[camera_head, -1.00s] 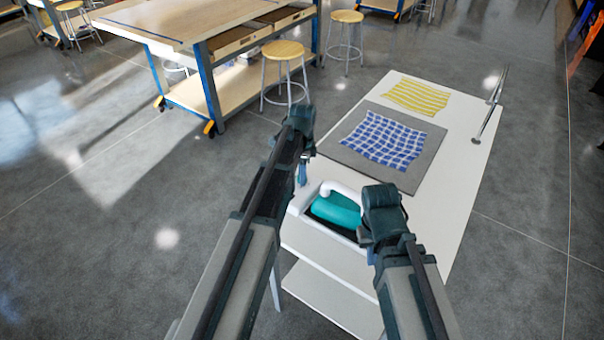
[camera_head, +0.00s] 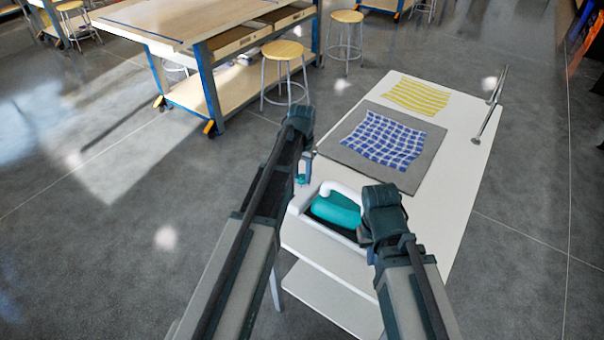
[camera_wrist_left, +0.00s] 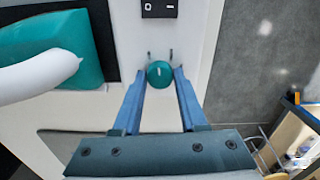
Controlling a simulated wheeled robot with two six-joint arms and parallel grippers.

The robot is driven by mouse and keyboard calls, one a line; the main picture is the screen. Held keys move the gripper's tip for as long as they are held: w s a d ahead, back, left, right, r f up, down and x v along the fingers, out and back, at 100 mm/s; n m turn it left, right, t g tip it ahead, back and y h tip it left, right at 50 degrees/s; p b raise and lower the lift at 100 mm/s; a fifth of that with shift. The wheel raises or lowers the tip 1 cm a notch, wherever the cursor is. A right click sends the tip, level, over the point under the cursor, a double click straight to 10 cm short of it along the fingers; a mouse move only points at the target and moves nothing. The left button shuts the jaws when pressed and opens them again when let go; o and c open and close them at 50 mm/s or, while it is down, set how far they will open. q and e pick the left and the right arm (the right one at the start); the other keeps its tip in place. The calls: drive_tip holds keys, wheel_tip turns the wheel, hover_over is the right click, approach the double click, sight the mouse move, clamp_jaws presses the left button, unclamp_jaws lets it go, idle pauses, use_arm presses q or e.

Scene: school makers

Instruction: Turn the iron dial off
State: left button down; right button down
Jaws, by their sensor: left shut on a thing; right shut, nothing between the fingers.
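The iron dial (camera_wrist_left: 160,74) is a round teal knob with a short white mark, close to upright in the left wrist view. My left gripper (camera_wrist_left: 159,80) is shut on it, with a blue finger at each side; in the head view this gripper (camera_head: 302,175) is at the table's left edge. The iron (camera_head: 336,209), teal with a white handle, rests in a white-rimmed dark recess beside the dial; it also shows in the left wrist view (camera_wrist_left: 60,50). A black label (camera_wrist_left: 160,8) with white marks lies beyond the dial. My right gripper (camera_head: 366,237) is shut and empty, right of the iron.
The white table (camera_head: 450,180) holds a grey mat (camera_head: 410,180) with a blue checked cloth (camera_head: 385,140). A yellow striped cloth (camera_head: 418,96) lies behind, and a metal rail (camera_head: 490,112) stands at the right edge. A workbench (camera_head: 190,30) and stools stand at the back left.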

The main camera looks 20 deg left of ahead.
use_arm(q)
drive_tip(key=n, duration=0.4)
drive_tip(key=shift+n, duration=0.3)
drive_tip(key=n, duration=0.3)
drive_tip(key=shift+n, duration=0.4)
drive_tip(key=n, duration=0.4)
drive_tip(key=shift+n, duration=2.2)
drive_tip(key=shift+c, duration=2.2)
unclamp_jaws()
